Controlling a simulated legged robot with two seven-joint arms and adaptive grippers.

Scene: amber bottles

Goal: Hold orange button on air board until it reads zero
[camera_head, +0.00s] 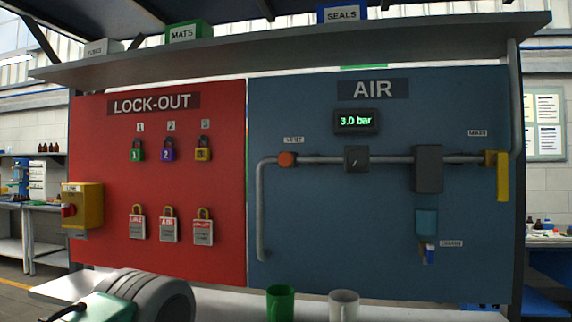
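The blue AIR board (310,230) stands upright on the right half of the panel. The orange button (287,159) sits at the left end of the grey pipe, under a small label that seems to read VENT. Nothing touches or covers the button. Neither of my grippers is in the picture.
A red LOCK-OUT board (100,180) with several padlocks and tags adjoins on the left. A green mug (280,303) and a white mug (343,305) stand below the AIR board. A grey ribbed machine (150,295) fills the lower left. A shelf (300,50) overhangs.

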